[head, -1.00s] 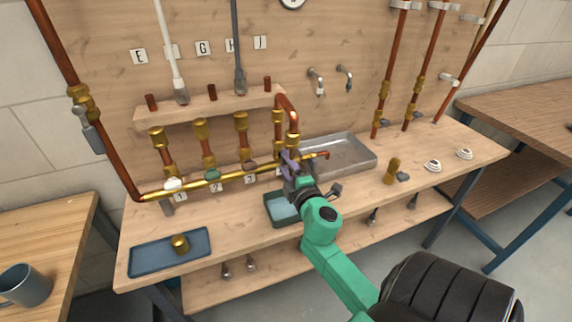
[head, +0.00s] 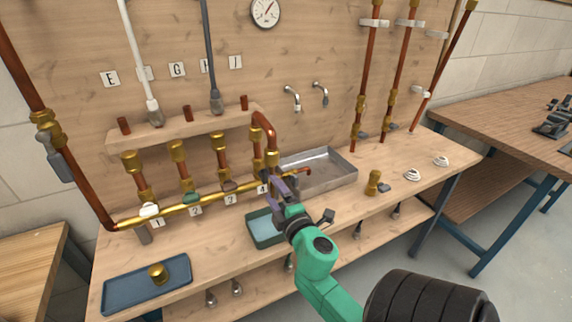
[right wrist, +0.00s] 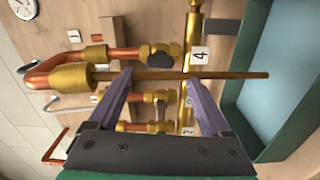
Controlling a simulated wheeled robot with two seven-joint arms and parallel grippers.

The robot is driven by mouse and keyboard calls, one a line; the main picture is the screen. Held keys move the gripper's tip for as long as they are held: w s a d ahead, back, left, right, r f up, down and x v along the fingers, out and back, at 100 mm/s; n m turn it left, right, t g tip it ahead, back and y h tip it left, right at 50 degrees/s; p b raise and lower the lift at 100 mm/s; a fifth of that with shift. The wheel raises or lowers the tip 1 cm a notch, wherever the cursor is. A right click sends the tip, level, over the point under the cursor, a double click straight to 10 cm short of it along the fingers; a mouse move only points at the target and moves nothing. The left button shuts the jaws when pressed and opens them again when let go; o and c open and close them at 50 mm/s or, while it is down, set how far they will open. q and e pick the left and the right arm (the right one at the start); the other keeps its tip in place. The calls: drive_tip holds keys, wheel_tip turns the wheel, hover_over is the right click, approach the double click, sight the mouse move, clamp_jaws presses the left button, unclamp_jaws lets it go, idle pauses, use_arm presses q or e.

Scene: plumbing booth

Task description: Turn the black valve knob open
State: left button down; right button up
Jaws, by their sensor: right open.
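The black valve knob (right wrist: 160,60) shows in the right wrist view beside the label 4, on a brass valve. In the head view my gripper hides it. My right gripper (head: 277,184) is open in front of valve 4, below the copper elbow. In the right wrist view its two purple fingers (right wrist: 158,78) stand apart. A thin brass-copper pipe (right wrist: 230,76) crosses the picture at the fingertips, and the knob lies just past it. I cannot tell whether the fingers touch anything. My left gripper is not in view.
White (head: 149,210), green (head: 191,198) and brown (head: 229,186) knobs sit along the brass manifold (head: 170,212). A teal bin (head: 265,240) is below the gripper, and a metal tray (head: 325,178) is behind right. A blue tray (head: 120,290) holds a brass fitting. The middle bench front is clear.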

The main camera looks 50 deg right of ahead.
drive_tip(key=b+v, duration=0.3)
drive_tip(key=v, duration=0.7)
drive_tip(key=shift+s, duration=0.2)
